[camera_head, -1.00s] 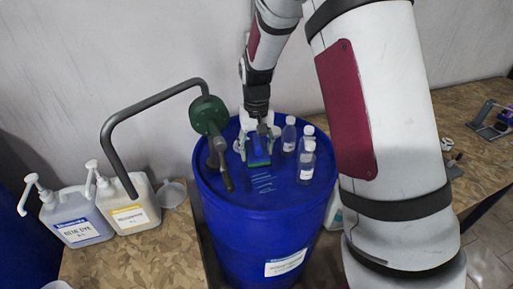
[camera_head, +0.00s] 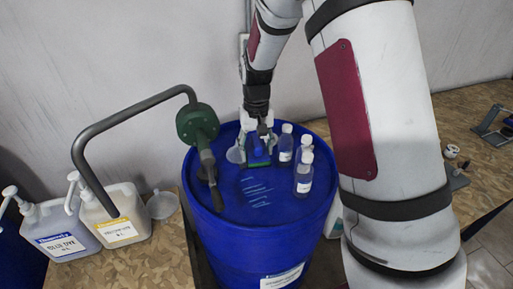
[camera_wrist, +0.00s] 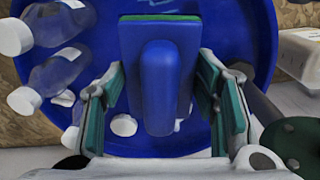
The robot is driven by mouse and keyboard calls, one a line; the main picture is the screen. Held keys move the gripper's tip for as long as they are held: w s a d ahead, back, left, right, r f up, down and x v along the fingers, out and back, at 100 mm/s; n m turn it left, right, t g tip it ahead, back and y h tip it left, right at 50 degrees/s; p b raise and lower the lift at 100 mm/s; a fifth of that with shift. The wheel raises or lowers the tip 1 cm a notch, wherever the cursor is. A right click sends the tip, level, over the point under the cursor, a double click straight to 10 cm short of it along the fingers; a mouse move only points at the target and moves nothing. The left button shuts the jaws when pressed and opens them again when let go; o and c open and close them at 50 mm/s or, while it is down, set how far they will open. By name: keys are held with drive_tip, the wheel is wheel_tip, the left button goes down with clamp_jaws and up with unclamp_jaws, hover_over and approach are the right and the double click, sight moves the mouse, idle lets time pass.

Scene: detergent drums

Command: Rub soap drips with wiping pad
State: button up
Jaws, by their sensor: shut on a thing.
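My gripper (camera_head: 257,137) is over the far part of the blue drum's lid (camera_head: 225,196), shut on the wiping pad (camera_head: 258,156). The pad has a blue back and handle and a green underside. In the wrist view the pad's handle (camera_wrist: 160,85) is upright in the picture between my fingers, with a green edge at its top. Light blue soap drips (camera_head: 256,190) lie as several short streaks on the lid, nearer the camera than the pad. I cannot tell whether the pad touches the lid.
Several clear bottles with white caps (camera_head: 304,178) stand close right of the pad. Jugs (camera_head: 119,220) stand on the left bench.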

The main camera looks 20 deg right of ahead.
drive_tip(key=w+f+b, duration=0.8)
drive_tip(key=f, duration=0.1)
drive_tip(key=shift+b, duration=0.35)
